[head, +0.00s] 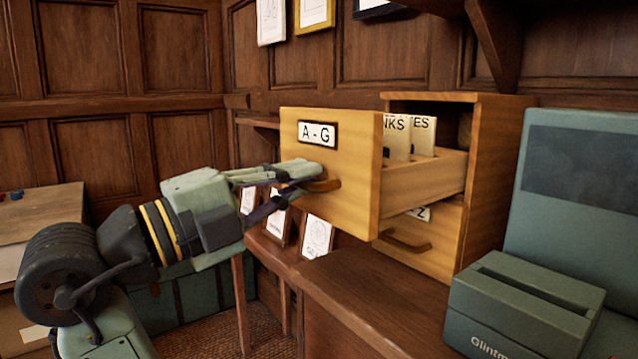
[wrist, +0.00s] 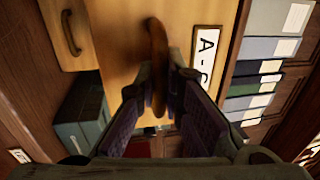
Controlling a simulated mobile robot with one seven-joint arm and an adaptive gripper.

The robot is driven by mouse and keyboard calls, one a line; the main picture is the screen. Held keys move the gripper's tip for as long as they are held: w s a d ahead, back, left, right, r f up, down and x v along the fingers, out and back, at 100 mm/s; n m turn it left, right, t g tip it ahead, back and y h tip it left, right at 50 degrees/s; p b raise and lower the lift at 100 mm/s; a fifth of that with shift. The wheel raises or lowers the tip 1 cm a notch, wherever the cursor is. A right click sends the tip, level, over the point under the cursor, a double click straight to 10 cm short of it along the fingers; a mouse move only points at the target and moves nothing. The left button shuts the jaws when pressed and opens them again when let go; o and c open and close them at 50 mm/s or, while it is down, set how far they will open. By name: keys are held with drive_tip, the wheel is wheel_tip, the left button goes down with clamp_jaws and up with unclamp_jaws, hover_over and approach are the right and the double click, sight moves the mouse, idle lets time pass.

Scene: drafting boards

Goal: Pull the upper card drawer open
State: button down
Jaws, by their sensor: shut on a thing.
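The upper card drawer (head: 350,160), light wood with an "A - G" label (head: 317,134), stands pulled well out of the card cabinet (head: 490,190) in the head view. Cards with lettered tabs (head: 409,135) show inside it. My gripper (head: 318,180) is shut on the drawer's curved brown handle (head: 325,185), below the label. In the wrist view the fingers (wrist: 163,85) sit on both sides of the handle (wrist: 157,45), against the drawer front. The lower drawer (head: 420,241) is shut, with its own handle (head: 404,243); its label is partly hidden by the upper drawer.
A green box-like device (head: 525,305) stands right of the cabinet on the wooden counter (head: 365,300). Framed pictures (head: 317,236) stand behind, below the open drawer. A table (head: 40,215) is at the far left. The space in front of the drawer holds my arm.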

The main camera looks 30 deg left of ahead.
drive_tip(key=shift+s+a, duration=0.25)
drive_tip(key=shift+s, duration=0.4)
drive_tip(key=c, duration=2)
unclamp_jaws()
drive_tip(key=shift+o, duration=0.2)
drive_tip(key=v, duration=1.2)
